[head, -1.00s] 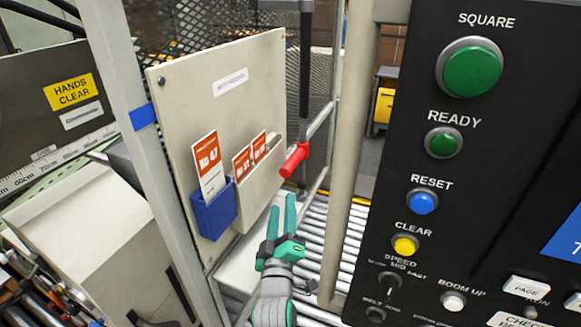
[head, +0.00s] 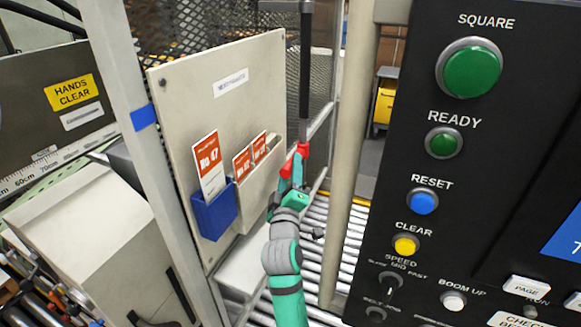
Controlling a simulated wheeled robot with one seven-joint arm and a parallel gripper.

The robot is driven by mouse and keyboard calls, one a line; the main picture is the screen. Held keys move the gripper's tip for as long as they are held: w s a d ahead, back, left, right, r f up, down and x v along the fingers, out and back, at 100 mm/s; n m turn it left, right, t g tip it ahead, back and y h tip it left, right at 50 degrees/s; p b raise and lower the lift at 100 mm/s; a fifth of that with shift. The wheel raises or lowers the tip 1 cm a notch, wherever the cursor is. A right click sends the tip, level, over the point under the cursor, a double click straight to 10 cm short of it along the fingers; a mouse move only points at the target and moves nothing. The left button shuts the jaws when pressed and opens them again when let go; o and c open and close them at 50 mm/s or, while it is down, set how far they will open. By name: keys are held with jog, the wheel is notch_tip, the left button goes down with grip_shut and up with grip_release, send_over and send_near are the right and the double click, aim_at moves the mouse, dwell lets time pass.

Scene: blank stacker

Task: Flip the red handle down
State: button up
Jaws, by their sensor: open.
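The red handle (head: 303,150) sits at the lower end of a dark vertical bar (head: 306,70), right of the cream board, in the head view. My green and grey gripper (head: 290,167) is open and reaches up to the handle from below. Its fingers overlap the handle in the picture, and part of the handle is hidden behind them. I cannot tell whether the fingers touch it.
A cream board (head: 222,105) with a blue card pocket (head: 214,210) stands to the left. A light post (head: 347,150) and a black control panel (head: 400,110) with several buttons stand to the right. A roller conveyor (head: 343,238) runs below.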

jog(key=shift+w+r, duration=0.15)
jog(key=shift+w, duration=0.45)
grip_shut()
jog(key=shift+f, duration=1.4)
grip_release()
jog(key=v, duration=1)
jog(key=shift+s, duration=0.4)
jog(key=shift+a, duration=0.1)
jog(key=shift+f, duration=0.1)
